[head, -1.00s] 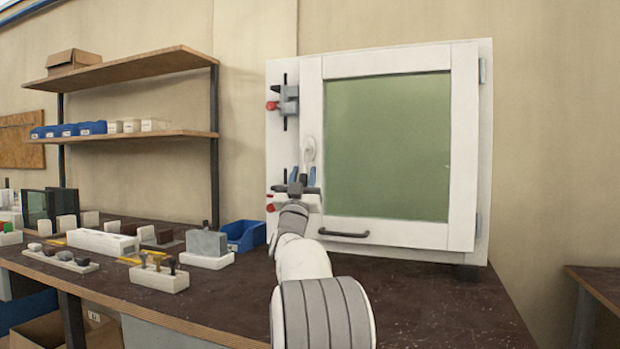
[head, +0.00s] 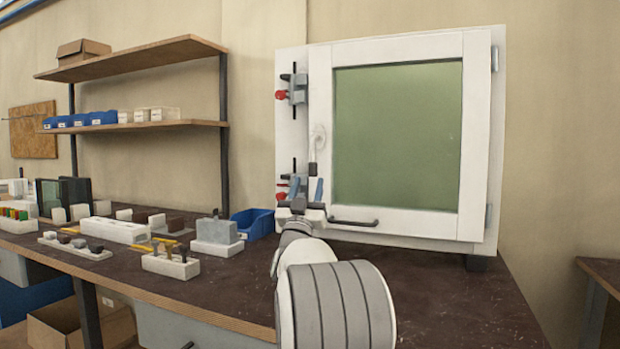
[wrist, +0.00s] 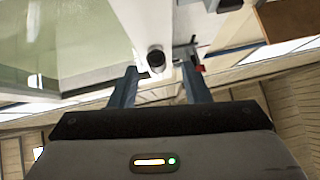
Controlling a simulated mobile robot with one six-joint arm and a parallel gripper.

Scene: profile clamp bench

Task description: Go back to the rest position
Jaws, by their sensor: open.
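My gripper (head: 307,190) is in front of the lower left part of the white framed window (head: 400,228) with a green pane. Its two blue-grey fingers (wrist: 160,88) are spread apart in the wrist view, with nothing between them that it holds. A white handle (head: 318,137) on the frame's left side shows just above the fingertips. In the wrist view a round dark-ended knob (wrist: 156,60) shows beyond the fingers, apart from them as far as I can tell.
Clamps with red tips (head: 293,90) sit on the board's left edge. A dark bar handle (head: 353,222) is low on the frame. A blue bin (head: 252,223), a grey block (head: 216,232) and small holders (head: 170,266) stand to the left. The bench's right front is clear.

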